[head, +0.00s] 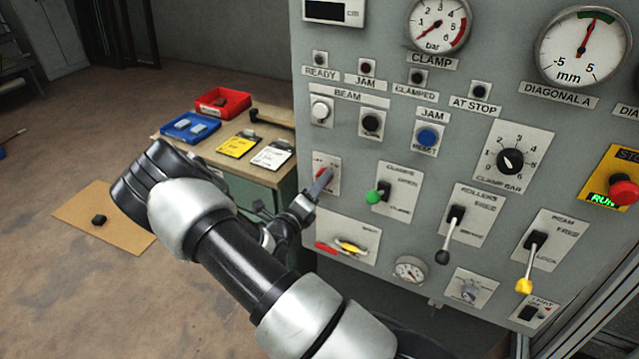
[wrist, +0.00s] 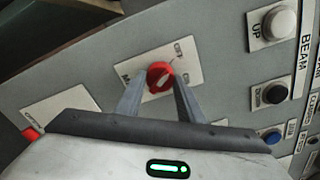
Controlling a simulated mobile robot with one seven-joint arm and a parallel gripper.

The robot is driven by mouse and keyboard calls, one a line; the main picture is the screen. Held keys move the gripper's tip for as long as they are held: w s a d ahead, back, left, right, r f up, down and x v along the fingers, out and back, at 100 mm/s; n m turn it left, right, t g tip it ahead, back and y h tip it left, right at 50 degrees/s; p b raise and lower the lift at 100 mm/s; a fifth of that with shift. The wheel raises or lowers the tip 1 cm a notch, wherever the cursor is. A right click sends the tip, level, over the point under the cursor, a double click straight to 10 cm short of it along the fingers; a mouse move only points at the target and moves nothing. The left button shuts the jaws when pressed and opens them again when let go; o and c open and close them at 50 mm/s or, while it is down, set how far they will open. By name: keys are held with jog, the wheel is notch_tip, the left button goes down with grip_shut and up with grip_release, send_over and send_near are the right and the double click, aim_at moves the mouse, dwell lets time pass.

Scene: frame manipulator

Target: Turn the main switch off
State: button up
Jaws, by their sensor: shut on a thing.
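The main switch is a red rotary knob (wrist: 160,75) on a small pale plate (wrist: 187,50) with lettering, set in the grey control panel. In the head view the red knob (head: 321,174) is partly hidden by my gripper. My gripper (wrist: 160,84) has its two fingers on either side of the knob, shut on it. In the head view my gripper (head: 319,185) reaches the panel's left side from below. A pale line on the knob points toward the upper right in the wrist view. The plate's lettering is too small to read fully.
Right of the switch stand a green-knobbed lever (head: 374,196), a black-knobbed lever (head: 443,256) and a yellow-knobbed lever (head: 524,286). Below is a plate with red and yellow handles (head: 349,246). A side table (head: 208,150) with red and blue trays stands left of the panel.

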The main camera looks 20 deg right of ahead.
jog(key=o, duration=1.1)
jog(key=shift+c, duration=0.2)
jog(key=shift+s+a, duration=0.1)
jog(key=v, duration=1.7)
jog(key=shift+s+a, duration=0.1)
